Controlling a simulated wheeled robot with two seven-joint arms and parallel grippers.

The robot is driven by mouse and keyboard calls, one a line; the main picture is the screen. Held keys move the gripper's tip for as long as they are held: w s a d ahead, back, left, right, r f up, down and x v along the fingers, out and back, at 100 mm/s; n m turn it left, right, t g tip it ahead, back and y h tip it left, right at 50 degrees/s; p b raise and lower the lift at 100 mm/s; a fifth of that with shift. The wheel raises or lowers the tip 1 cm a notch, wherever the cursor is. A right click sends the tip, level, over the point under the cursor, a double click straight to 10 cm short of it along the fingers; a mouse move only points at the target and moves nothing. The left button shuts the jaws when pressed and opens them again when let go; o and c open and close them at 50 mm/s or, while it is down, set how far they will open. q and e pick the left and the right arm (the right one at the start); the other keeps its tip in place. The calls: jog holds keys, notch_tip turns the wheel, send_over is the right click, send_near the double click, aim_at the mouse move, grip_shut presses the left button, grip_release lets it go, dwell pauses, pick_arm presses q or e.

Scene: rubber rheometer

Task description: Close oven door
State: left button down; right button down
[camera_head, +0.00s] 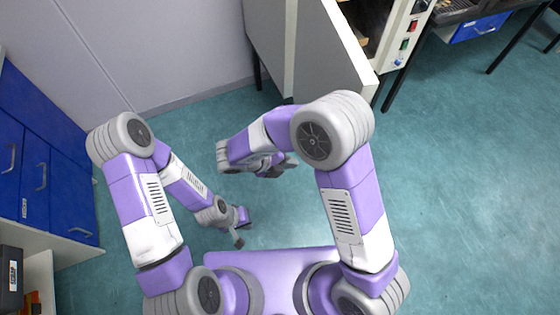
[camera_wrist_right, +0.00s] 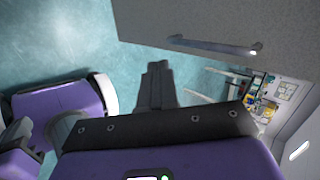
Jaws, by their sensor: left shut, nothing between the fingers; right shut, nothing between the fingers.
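The oven (camera_head: 402,30) stands at the top of the head view. Its door (camera_head: 325,60) is swung open, a grey panel with a pale edge, and part of the dark interior (camera_head: 370,18) shows beside it. In the right wrist view the grey panel, which looks like the door (camera_wrist_right: 215,18), carries a metal bar handle (camera_wrist_right: 215,45). My right gripper (camera_head: 285,166) is below the door in the head view, apart from it. It is shut and empty, and its fingertips (camera_wrist_right: 158,68) show below the handle in the wrist view. My left gripper (camera_head: 238,236) is shut and empty, low over the floor.
Blue drawer cabinets (camera_head: 38,170) stand along the left. A bench with a blue drawer (camera_head: 478,27) is at the upper right, with thin dark legs. The green floor (camera_head: 470,190) is clear on the right.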

jog(key=w+d+f+b, duration=0.1)
jog(key=w+d+f, duration=0.1)
jog(key=d, duration=0.3)
jog(key=shift+d, duration=0.4)
